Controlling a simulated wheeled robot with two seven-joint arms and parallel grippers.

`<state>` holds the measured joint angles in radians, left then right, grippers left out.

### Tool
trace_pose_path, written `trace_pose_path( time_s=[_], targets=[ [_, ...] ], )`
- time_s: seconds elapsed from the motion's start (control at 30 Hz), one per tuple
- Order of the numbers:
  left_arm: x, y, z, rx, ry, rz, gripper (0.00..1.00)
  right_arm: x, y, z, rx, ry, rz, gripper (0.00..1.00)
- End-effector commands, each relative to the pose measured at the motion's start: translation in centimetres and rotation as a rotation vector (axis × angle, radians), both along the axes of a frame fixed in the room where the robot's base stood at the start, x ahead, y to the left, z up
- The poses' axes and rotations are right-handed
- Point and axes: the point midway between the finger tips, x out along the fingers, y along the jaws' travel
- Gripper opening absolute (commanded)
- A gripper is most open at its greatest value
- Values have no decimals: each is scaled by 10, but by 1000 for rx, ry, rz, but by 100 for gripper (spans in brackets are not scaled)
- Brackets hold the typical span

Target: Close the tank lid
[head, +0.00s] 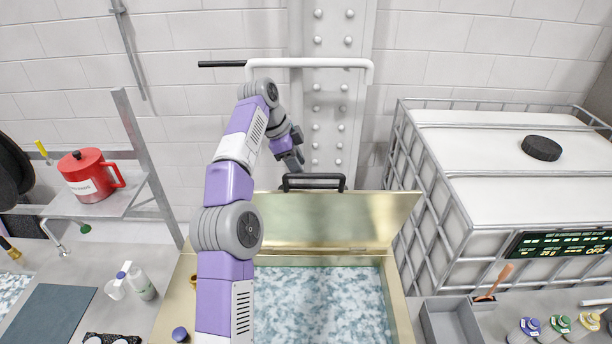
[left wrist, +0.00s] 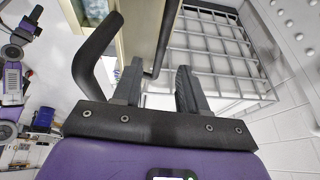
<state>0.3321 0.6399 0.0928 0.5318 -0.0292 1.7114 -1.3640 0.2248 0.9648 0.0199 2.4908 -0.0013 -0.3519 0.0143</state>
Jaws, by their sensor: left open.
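The tank (head: 402,312) is a brass-coloured box holding cloudy blue-white liquid. Its lid (head: 335,225) stands raised at the back edge, with a black handle (head: 313,178) along its top. My left gripper (head: 294,158) is open, just behind and above the left part of the handle, with nothing seen between its fingers. In the left wrist view, the open fingers (left wrist: 157,85) point toward the lid's edge (left wrist: 143,30). A curved black bar (left wrist: 90,60), which looks like the handle, shows left of the fingers, not between them. My right gripper does not show.
A white caged container (head: 455,200) stands to the right. A shelf with a red pot (head: 90,176) is at the left. A white pipe (head: 320,63) with a dark end is on the wall behind. A grey tray (head: 450,325) sits right of the tank.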

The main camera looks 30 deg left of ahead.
Motion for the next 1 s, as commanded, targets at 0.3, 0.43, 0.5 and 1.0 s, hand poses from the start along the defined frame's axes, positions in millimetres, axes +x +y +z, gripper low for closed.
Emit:
trace_pose_path(
  time_s=[0.3,0.43,0.5,1.0],
  targets=[
    [8,-10,-31,-1,2,1,42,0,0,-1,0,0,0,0],
    [12,-15,-46,-1,0,2,42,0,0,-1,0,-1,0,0],
    [15,-17,-53,-1,-1,2,42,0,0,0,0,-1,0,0],
    [18,-21,-63,0,-2,3,36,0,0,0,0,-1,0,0]
  ],
)
